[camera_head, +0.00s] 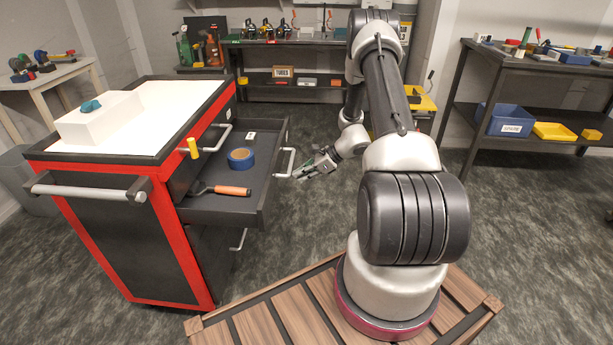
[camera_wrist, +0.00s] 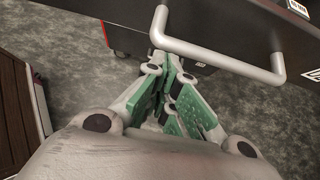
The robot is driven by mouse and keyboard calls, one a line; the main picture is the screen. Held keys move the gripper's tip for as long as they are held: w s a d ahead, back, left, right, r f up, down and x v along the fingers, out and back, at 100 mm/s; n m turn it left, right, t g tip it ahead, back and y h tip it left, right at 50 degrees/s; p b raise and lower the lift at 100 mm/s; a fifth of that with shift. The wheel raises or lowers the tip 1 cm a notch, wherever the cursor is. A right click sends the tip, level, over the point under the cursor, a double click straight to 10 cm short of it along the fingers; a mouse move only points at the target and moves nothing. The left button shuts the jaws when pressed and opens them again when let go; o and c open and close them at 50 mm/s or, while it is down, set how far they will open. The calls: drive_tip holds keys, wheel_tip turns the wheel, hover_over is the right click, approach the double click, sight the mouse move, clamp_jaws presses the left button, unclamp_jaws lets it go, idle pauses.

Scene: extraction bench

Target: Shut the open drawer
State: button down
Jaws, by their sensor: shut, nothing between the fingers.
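The open drawer (camera_head: 262,196) sticks out to the right from the red and black cabinet (camera_head: 172,185). A blue tape roll (camera_head: 241,157) and an orange-handled tool (camera_head: 232,190) lie inside it. Its front carries a silver bar handle (camera_head: 288,162), which shows large at the top of the wrist view (camera_wrist: 215,55). My gripper (camera_head: 301,174) is shut and empty, just right of the handle. In the wrist view its green-padded fingers (camera_wrist: 172,75) point toward the drawer front, near the handle's left end. I cannot tell whether they touch it.
A white box (camera_head: 100,122) with a teal object (camera_head: 91,106) stands on the cabinet top. A yellow object (camera_head: 194,148) is at the cabinet's side edge, near the drawer. Open floor (camera_head: 310,215) lies right of the drawer. Benches stand at the back and right.

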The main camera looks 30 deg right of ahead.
drive_tip(key=w+a, duration=0.4)
drive_tip(key=a, duration=0.3)
drive_tip(key=w+a, duration=0.5)
drive_tip(key=a, duration=0.2)
drive_tip(key=w+a, duration=0.5)
drive_tip(key=a, duration=0.2)
drive_tip(key=shift+w+a, duration=0.2)
drive_tip(key=shift+w, duration=0.05)
drive_tip(key=shift+r, duration=0.15)
